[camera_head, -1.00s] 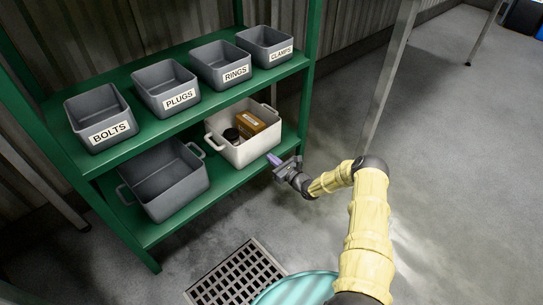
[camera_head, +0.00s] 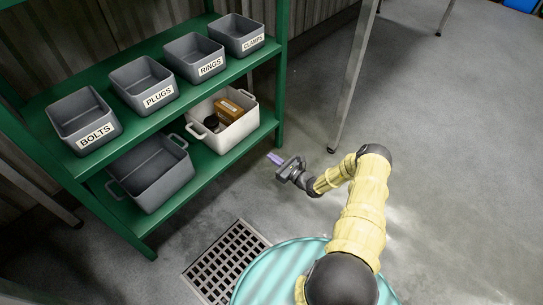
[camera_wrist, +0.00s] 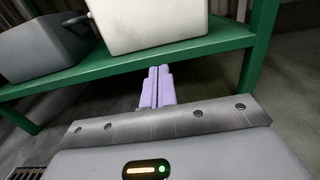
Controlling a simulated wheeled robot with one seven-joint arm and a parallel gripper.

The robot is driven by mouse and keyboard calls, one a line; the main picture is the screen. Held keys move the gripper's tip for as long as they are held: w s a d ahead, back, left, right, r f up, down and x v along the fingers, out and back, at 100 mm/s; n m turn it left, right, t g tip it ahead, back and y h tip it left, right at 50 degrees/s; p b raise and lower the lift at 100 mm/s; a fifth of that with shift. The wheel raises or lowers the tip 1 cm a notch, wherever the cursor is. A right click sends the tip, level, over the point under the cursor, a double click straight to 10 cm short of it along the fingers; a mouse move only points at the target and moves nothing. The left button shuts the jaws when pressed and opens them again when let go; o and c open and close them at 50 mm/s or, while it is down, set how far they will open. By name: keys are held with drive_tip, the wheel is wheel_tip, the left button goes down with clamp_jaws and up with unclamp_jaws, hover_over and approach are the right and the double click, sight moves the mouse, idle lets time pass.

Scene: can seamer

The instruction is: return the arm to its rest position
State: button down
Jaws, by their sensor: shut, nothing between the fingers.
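My gripper (camera_head: 275,158) hangs in free air to the right of the green shelf, in front of its lower level. Its two purple fingers (camera_wrist: 157,88) are together in the wrist view, with nothing between them. The yellow-sleeved arm is bent at the elbow and reaches left over the floor. The gripper is apart from the shelf and from the white bin.
The green shelf (camera_head: 176,124) holds grey bins labelled BOLTS, PLUGS, RINGS and CLAMPS above. Below are an empty grey bin (camera_head: 151,177) and a white bin (camera_head: 243,126) with a brown box (camera_head: 228,109) and a dark round item. A teal round top (camera_head: 262,270) and floor grate (camera_head: 226,262) lie nearer.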

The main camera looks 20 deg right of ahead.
drive_tip(key=shift+w+a, duration=0.15)
drive_tip(key=s+a+r+n+g+y+p, duration=0.1)
drive_tip(key=s+a+r+n+g+p, duration=0.1)
drive_tip(key=s+a+r+n+g, duration=0.25)
drive_tip(key=s+a+r+n+g+p, duration=0.1)
drive_tip(key=s+a+r+n+g, duration=0.15)
drive_tip(key=r+n+g, duration=0.45)
drive_tip(key=s+a+r+n+g+y+p, duration=0.1)
drive_tip(key=s+a+r+n+g+p, duration=0.2)
drive_tip(key=r, duration=0.4)
drive_tip(key=s+d+r+n+t+h+p, duration=0.1)
drive_tip(key=s+r+n+h+p, duration=0.1)
drive_tip(key=s+r+n+h, duration=0.5)
drive_tip(key=s+d+r+n+h+p, duration=0.1)
drive_tip(key=s+d+r+n+p, duration=0.3)
drive_tip(key=r, duration=0.8)
drive_tip(key=s+a+r+n+t+h, duration=0.1)
drive_tip(key=s+r+n+h, duration=0.3)
drive_tip(key=s+r, duration=0.4)
wheel_tip(320, 180, up, 39)
drive_tip(key=w+p, duration=0.1)
drive_tip(key=p, duration=3.7)
drive_tip(key=shift+d, duration=0.2)
drive_tip(key=shift+w+f, duration=0.1)
